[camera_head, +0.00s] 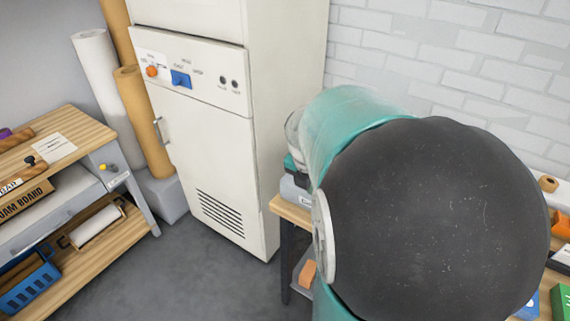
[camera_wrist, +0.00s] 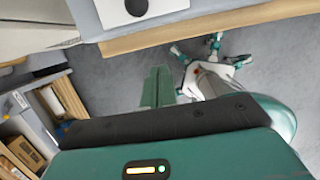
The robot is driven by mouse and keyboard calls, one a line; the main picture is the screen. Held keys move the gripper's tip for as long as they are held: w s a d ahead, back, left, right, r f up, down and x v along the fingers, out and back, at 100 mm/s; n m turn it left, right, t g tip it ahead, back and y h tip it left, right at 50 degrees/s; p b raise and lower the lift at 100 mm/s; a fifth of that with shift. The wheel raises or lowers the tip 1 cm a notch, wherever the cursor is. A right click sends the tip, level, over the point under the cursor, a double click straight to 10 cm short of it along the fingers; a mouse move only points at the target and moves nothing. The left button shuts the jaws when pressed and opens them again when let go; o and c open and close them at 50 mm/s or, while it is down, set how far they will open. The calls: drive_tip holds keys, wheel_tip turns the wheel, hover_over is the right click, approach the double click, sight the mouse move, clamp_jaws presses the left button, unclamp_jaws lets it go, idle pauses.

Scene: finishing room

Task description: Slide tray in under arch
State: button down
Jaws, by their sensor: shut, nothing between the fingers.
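My gripper (camera_wrist: 158,85) shows in the wrist view as two green fingers pressed together, with nothing between them. It is over the grey floor, just below the wooden bench edge (camera_wrist: 200,30) in the picture. I cannot pick out the tray or the arch for sure in either view. A white piece with a black disc (camera_wrist: 136,8) is cut off at the top of the wrist view, on a grey block above the bench edge; I cannot tell what it is. In the head view my own arm hides much of the right-hand bench and my gripper.
A tall cream cabinet (camera_head: 215,120) stands mid-scene in the head view. A wooden workbench (camera_head: 65,130) with a blue crate (camera_head: 28,285) below is at left, near upright rolls (camera_head: 143,120). Grey floor (camera_head: 180,270) is clear between. Green and orange items sit at far right.

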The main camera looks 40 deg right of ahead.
drive_tip(key=w+d+f, duration=0.2)
drive_tip(key=d+f, duration=0.3)
drive_tip(key=f, duration=0.2)
drive_tip(key=shift+d+f, duration=0.25)
drive_tip(key=shift+w+d, duration=0.1)
drive_tip(key=w+d, duration=0.1)
drive_tip(key=d, duration=0.4)
drive_tip(key=w+d, duration=0.2)
drive_tip(key=d, duration=0.3)
drive_tip(key=w+d, duration=0.2)
drive_tip(key=d, duration=0.3)
drive_tip(key=shift+w+d, duration=0.2)
drive_tip(key=shift+d, duration=0.05)
drive_tip(key=shift+a, duration=0.15)
